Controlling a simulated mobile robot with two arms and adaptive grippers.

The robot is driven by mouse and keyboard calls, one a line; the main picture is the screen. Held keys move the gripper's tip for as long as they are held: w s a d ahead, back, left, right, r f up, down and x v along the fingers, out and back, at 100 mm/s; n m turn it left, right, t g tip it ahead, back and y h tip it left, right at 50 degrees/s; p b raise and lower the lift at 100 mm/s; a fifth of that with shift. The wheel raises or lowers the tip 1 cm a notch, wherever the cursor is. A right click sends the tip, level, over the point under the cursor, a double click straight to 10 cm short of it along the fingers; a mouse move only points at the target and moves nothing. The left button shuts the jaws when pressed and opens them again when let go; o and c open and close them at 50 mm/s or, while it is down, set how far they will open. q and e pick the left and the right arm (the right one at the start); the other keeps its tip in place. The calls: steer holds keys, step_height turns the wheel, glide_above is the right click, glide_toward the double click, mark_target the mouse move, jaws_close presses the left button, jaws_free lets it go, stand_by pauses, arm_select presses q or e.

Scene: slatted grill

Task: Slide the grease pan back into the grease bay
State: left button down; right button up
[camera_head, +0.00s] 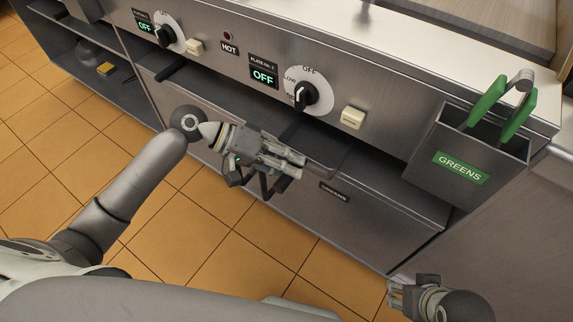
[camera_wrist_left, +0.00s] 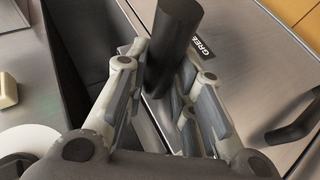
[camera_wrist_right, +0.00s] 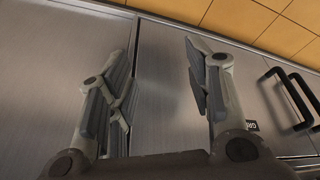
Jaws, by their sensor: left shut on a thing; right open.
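My left gripper (camera_head: 303,166) is shut on a dark bar handle below the control panel. In the left wrist view the thick dark bar (camera_wrist_left: 174,38) runs between the fingers (camera_wrist_left: 165,75). In the head view the handle's dark arm (camera_head: 346,156) shows to the right of the fingertips. It appears to be the grease pan's handle; the pan's body is mostly hidden, so I cannot tell how far in it sits. My right gripper (camera_head: 391,294) is open and empty, low in front of the cabinet; its fingers (camera_wrist_right: 158,85) are apart in the right wrist view.
The steel control panel (camera_head: 210,62) with knobs and switches overhangs the bay. A holder labelled GREENS (camera_head: 461,168) with green-handled tongs (camera_head: 488,103) hangs at the right. Below are a labelled cabinet front (camera_head: 360,222) and black handles (camera_wrist_right: 289,98). The tiled floor (camera_head: 215,245) in front is clear.

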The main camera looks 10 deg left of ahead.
arm_select(q)
steer(key=shift+f, duration=0.2)
arm_select(e)
steer(key=shift+w+d+f, duration=0.1)
arm_select(q)
steer(key=shift+f, duration=0.15)
steer(key=c, duration=1.2)
jaws_free()
steer(key=shift+o, duration=0.2)
arm_select(e)
steer(key=shift+f, duration=0.25)
arm_select(q)
steer(key=shift+f, duration=0.1)
steer(key=shift+a, duration=0.1)
arm_select(e)
steer(key=shift+w+r, duration=0.1)
arm_select(q)
steer(key=v, duration=1.2)
arm_select(e)
steer(key=shift+a, duration=0.2)
